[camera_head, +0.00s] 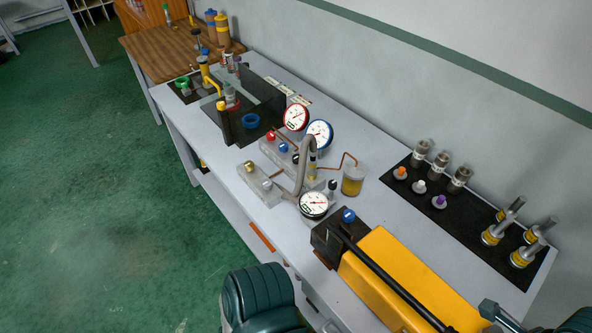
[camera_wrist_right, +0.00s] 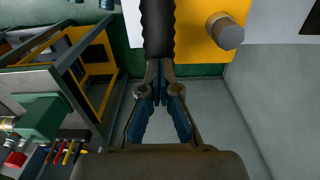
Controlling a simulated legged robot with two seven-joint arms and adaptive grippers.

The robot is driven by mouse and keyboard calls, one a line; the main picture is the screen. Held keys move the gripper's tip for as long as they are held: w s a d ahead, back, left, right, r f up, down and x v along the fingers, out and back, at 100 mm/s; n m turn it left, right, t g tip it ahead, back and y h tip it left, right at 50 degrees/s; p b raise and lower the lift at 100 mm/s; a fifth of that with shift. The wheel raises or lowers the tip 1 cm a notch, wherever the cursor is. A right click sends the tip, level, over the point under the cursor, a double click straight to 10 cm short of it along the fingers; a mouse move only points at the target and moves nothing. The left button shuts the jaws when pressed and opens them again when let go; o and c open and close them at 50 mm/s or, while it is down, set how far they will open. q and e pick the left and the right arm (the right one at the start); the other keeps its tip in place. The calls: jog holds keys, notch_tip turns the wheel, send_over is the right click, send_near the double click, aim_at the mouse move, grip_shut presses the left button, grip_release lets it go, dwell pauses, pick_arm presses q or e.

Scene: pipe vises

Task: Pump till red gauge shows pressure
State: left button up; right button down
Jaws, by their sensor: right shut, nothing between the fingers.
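The yellow pump (camera_head: 410,285) lies at the near end of the workbench, with its long black lever (camera_head: 385,275) along it. The red-rimmed gauge (camera_head: 296,117) stands mid-bench, beside the blue-rimmed gauge (camera_head: 319,134); its needle is too small to read surely. A black-rimmed gauge (camera_head: 314,205) sits in front of the pump. In the right wrist view my right gripper (camera_wrist_right: 158,78) is shut and empty, its tips at the lower end of a black ribbed grip (camera_wrist_right: 158,28). Yellow pump body (camera_wrist_right: 200,45) shows beside it. My left gripper is out of view.
A clear valve block (camera_head: 262,182) and a yellow-fluid jar (camera_head: 352,180) stand mid-bench. A black mat (camera_head: 465,218) with several metal fittings lies along the wall side. A dark panel (camera_head: 262,92) stands farther back. The green floor (camera_head: 90,200) at left is clear.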

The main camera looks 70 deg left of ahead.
notch_tip(320, 180, up, 4)
jog(key=shift+s+p, duration=0.1)
jog(key=shift+p, duration=0.65)
notch_tip(320, 180, up, 8)
jog(key=a+p, duration=0.2)
jog(key=p, duration=0.2)
jog(key=shift+s+a+f, duration=0.2)
jog(key=shift+s+a, duration=0.05)
jog(key=shift+a, duration=0.1)
jog(key=shift+d, duration=0.1)
jog(key=shift+f, duration=0.2)
jog(key=shift+w+d+f+b, duration=0.1)
jog(key=shift+d+f+b, duration=0.1)
jog(key=shift+f+b, duration=0.55)
jog(key=shift+d+f+b, duration=0.25)
jog(key=shift+f+b, duration=0.4)
jog(key=shift+f, duration=0.25)
jog(key=shift+w+d+f+b, duration=0.1)
jog(key=shift+d+f+b, duration=0.1)
jog(key=shift+f+b, duration=0.55)
jog(key=r+p, duration=0.1)
jog(key=a+r+p, duration=0.1)
jog(key=r, duration=0.1)
jog(key=r+p, duration=0.1)
jog(key=r, duration=0.1)
jog(key=shift+s+a+r, duration=0.1)
jog(key=shift+s+a, duration=0.05)
jog(key=shift+s, duration=0.1)
